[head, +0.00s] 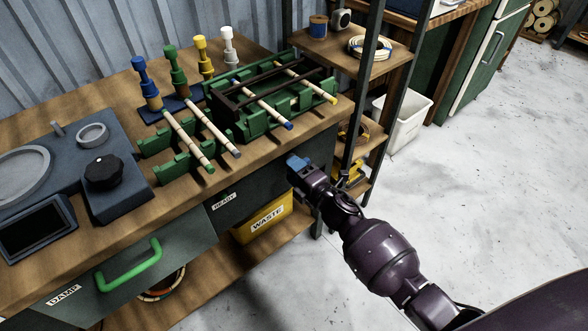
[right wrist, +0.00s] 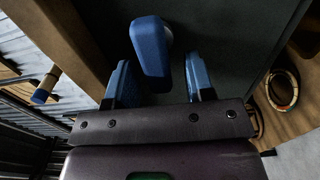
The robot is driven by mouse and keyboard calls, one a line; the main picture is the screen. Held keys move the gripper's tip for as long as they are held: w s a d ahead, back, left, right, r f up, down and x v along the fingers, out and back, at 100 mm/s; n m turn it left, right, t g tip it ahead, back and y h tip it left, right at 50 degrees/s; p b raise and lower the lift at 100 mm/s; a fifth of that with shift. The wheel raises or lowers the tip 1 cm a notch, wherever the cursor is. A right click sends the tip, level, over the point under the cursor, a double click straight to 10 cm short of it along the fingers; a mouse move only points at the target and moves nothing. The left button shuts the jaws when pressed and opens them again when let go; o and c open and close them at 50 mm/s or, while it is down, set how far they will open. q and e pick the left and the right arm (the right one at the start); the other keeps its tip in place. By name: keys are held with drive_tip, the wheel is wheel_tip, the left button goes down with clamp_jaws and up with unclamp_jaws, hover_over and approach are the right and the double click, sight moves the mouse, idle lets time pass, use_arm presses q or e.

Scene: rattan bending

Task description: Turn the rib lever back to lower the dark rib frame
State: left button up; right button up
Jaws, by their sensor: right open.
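The dark rib frame (head: 262,92) is on the green jig (head: 232,125) at the back right of the bench, with its dark bars across the pale rods. Whether it is fully raised is hard to tell. In the right wrist view a blue lever (right wrist: 151,45) with a rounded end stands out from the dark bench side. My right gripper (head: 299,166) is at the bench's right front side. In the wrist view its blue-padded fingers (right wrist: 157,68) are open, one on each side of the lever's end, with gaps visible. My left gripper is not in view.
Rods with coloured ends lie across the green jigs; one blue end (right wrist: 42,95) shows in the wrist view. A shelf post (head: 362,90) stands close beside my right gripper. A yellow waste bin (head: 265,219) is under the bench. Open floor lies to the right.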

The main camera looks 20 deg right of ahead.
drive_tip(key=p+v, duration=0.1)
drive_tip(key=v, duration=0.9)
drive_tip(key=shift+s, duration=0.2)
drive_tip(key=shift+r, duration=0.1)
